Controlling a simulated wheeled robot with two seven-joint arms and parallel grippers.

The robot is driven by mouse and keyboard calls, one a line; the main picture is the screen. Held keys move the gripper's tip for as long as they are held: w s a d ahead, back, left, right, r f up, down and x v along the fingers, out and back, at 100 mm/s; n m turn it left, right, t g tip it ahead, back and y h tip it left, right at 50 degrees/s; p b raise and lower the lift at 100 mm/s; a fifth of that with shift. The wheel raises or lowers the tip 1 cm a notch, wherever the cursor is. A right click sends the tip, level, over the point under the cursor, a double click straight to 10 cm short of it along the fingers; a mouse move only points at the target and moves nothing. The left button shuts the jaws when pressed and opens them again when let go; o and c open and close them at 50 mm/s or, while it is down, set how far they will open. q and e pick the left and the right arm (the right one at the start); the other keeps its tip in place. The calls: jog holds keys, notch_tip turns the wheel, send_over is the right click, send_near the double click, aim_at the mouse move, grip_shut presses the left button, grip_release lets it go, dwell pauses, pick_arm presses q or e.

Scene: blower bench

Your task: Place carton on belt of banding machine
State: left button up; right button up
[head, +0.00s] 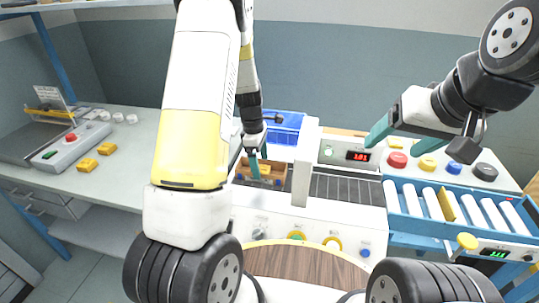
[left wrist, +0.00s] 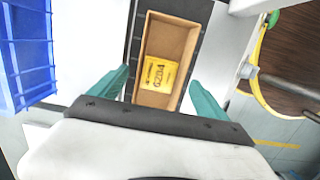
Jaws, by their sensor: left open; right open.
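The carton (head: 245,170) is an open brown box. It sits on the dark belt (head: 347,188) of the white banding machine, left of the white upright arch (head: 302,165). In the left wrist view the carton (left wrist: 168,40) shows a yellow piece marked 6204 (left wrist: 158,74) inside. My left gripper (head: 257,167) is open over the carton. In the left wrist view its teal fingers (left wrist: 157,75) are on either side of the carton's near end, with a gap at the left; contact at the right is unclear. My right gripper (head: 392,135) is open and empty above the machine's right part.
A blue crate (head: 285,125) stands behind the carton. A roller conveyor (head: 459,207) with a blue frame lies at the right, near several coloured buttons. A round wooden surface (head: 305,262) is in front. A grey side bench (head: 120,165) with yellow blocks stands at left.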

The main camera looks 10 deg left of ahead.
pick_arm(q)
jog(key=s+r+m+t, duration=0.1)
jog(key=s+r+m, duration=0.25)
jog(key=r, duration=0.45)
jog(key=s+d+r+m+t+h, duration=0.15)
jog(key=s+r, duration=0.25)
jog(key=r, duration=0.4)
jog(key=s+r+m+t, duration=0.1)
jog(key=s+r+m, duration=0.2)
jog(key=r, duration=0.5)
jog(key=s+d+r+m+t, duration=0.1)
jog(key=s+r+m, duration=0.3)
jog(key=s+m, duration=0.6)
jog(key=s+t, duration=0.1)
jog(key=s, duration=0.2)
jog(key=shift+s+r+t+y, duration=0.3)
jog(key=shift+s+t+y, duration=0.05)
jog(key=shift+s, duration=0.05)
